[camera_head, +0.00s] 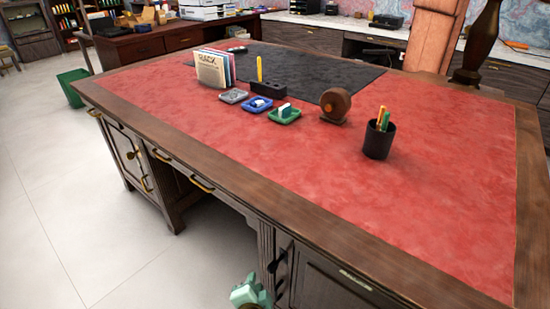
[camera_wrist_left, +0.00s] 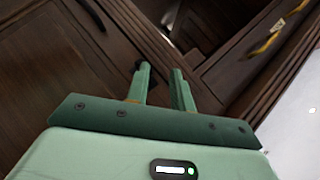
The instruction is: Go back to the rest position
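My left gripper (camera_head: 250,290) shows only as a small pale green part at the bottom edge of the head view, low in front of the desk's drawers. In the left wrist view its two green fingers (camera_wrist_left: 160,72) stand apart with nothing between them, so it is open and empty. They point toward the dark wooden desk front. The desk (camera_head: 420,200) has a red leather top and a brown wooden rim. My right gripper is not in either view.
On the desk stand a black pen cup (camera_head: 378,141), a brown round wooden object (camera_head: 335,106), small trays (camera_head: 285,114), books (camera_head: 211,68) and a dark mat (camera_head: 315,72). A brass drawer handle (camera_wrist_left: 268,43) lies right of my fingers. The pale floor (camera_head: 70,210) at left is clear.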

